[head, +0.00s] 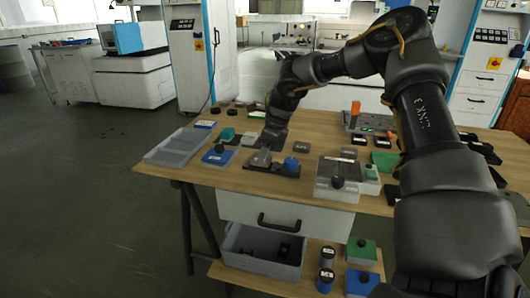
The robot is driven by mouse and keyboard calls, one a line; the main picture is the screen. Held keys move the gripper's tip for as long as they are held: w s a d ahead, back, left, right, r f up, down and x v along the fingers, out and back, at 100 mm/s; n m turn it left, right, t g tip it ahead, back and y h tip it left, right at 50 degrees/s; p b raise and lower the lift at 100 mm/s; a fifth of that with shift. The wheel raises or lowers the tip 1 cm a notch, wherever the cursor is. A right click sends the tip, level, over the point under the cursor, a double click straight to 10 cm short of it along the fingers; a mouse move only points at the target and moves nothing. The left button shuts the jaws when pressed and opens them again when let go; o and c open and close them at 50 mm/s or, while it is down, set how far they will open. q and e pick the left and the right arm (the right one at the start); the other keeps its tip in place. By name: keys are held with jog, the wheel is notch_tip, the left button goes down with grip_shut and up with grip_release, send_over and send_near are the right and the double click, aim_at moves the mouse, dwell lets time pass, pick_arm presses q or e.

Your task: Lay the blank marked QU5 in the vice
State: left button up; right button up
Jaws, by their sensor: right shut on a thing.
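My right arm reaches in from the right, and its gripper (268,147) points down over the middle of the wooden table, shut on a small grey piece (262,157). The piece is mostly hidden by the gripper, and no mark on it can be read. It is just above or touching a low dark fixture (284,171) with a blue knob, which may be the vice; I cannot tell which. A grey block (337,178) with a dark knob at its front stands to the right. The mark QU5 is not legible anywhere. My left gripper is out of view.
A grey divided tray (179,147) lies at the table's left edge. Blue and green blocks (218,155) with knobs stand beside it. An orange-handled item (355,115) stands behind. Below are a drawer (285,215), a grey bin (262,250) and a low shelf with more blocks.

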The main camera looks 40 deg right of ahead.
jog(key=shift+f+b, duration=0.35)
jog(key=shift+f, duration=0.1)
dwell(0.4)
jog(key=o, duration=1.8)
jog(key=shift+c, duration=0.2)
jog(key=shift+r+p, duration=2.15)
jog(key=shift+r, duration=1.35)
